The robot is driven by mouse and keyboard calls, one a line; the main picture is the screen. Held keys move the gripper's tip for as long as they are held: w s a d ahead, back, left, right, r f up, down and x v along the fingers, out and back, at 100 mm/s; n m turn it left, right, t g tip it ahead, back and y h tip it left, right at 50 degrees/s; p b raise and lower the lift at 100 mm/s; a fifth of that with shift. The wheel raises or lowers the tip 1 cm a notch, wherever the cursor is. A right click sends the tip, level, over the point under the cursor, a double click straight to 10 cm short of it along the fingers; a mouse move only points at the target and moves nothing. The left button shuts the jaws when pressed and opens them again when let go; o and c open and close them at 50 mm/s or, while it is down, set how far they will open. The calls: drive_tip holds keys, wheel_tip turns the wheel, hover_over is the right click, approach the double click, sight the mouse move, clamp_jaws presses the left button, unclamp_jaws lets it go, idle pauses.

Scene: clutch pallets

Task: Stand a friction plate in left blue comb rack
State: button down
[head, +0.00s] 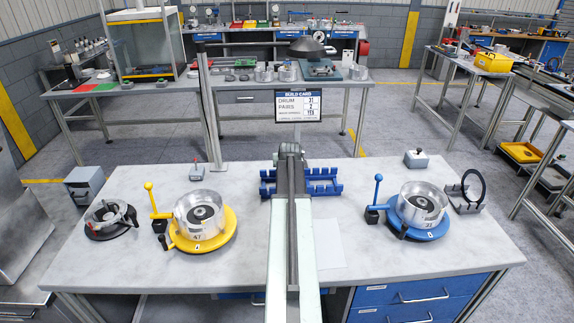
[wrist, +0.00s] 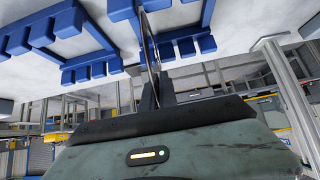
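My gripper (wrist: 157,92) is shut on a thin plate (wrist: 149,45), seen almost edge-on in the wrist view, so its face and type are hard to tell. The plate stands upright between two blue comb rack parts, a larger one at left (wrist: 70,20) and one at right (wrist: 188,40). Whether it touches a slot cannot be told. In the head view my gripper (head: 290,150) is over the back middle of the table; my arm hides the rack's middle. Blue rack parts show left (head: 266,189) and right (head: 328,188) of it.
A yellow fixture (head: 222,246) with a metal drum stands left, a blue fixture (head: 432,228) with a drum right. A dark ring (head: 474,187) stands upright in a holder at far right. A build card (head: 297,105) hangs behind. The table's front is mostly clear.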

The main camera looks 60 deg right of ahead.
drive_tip(key=shift+f, duration=0.35)
drive_tip(key=c, duration=1.6)
unclamp_jaws()
drive_tip(key=shift+r, duration=0.1)
wheel_tip(320, 180, up, 8)
drive_tip(key=p, duration=0.8)
drive_tip(key=shift+s, duration=0.1)
